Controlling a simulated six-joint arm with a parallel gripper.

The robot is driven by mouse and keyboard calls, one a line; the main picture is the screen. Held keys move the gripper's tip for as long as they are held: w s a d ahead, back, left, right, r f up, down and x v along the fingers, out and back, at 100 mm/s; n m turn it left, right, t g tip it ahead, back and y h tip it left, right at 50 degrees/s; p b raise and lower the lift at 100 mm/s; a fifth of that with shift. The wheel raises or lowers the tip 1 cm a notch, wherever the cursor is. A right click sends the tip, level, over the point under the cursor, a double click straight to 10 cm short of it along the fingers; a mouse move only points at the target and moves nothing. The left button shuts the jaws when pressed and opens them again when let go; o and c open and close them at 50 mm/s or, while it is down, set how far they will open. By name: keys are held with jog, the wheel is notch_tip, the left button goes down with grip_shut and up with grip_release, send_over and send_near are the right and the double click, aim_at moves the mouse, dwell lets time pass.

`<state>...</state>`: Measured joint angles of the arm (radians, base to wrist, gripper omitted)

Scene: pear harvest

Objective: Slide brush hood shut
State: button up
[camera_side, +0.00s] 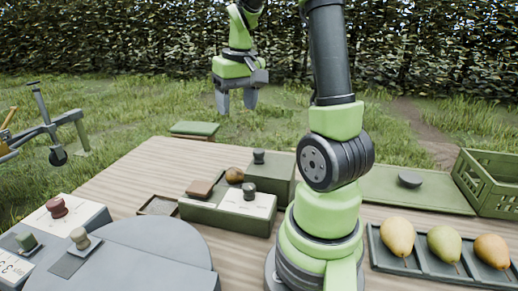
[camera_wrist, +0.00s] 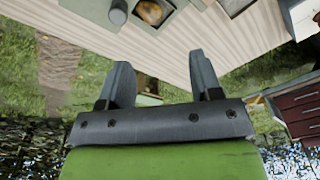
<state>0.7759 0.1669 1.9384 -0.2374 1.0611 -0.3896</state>
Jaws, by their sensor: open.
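A green box (camera_side: 228,218) stands at mid-table with a white plate (camera_side: 247,206) on its top. A dark knob (camera_side: 249,190) and a reddish-brown block (camera_side: 199,188) sit on it. Behind is a taller green block (camera_side: 277,183) with a dark knob (camera_side: 259,156). A brown pear (camera_side: 234,174) shows beside them; in the wrist view the pear (camera_wrist: 152,12) lies in a square opening next to a grey knob (camera_wrist: 118,12). I cannot tell which part is the brush hood. My gripper (camera_side: 236,103) is open and empty, high beyond the boxes; its fingers also show in the wrist view (camera_wrist: 162,76).
Three pears sit in a dark tray (camera_side: 440,273) at right. A green crate (camera_side: 490,182) and a green board (camera_side: 415,190) with a dark knob (camera_side: 410,180) lie behind it. A grey round surface (camera_side: 150,255) and knobbed boxes fill the front left.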

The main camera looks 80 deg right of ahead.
jog(key=m+g, duration=0.1)
send_over(259, 150)
notch_tip(259, 150, down, 4)
jog(key=shift+y, duration=0.4)
notch_tip(259, 150, down, 10)
jog(key=shift+a+f, duration=0.1)
jog(key=shift+a, duration=0.05)
grip_shut()
jog(key=w, duration=1.1)
jog(key=shift+w, duration=0.4)
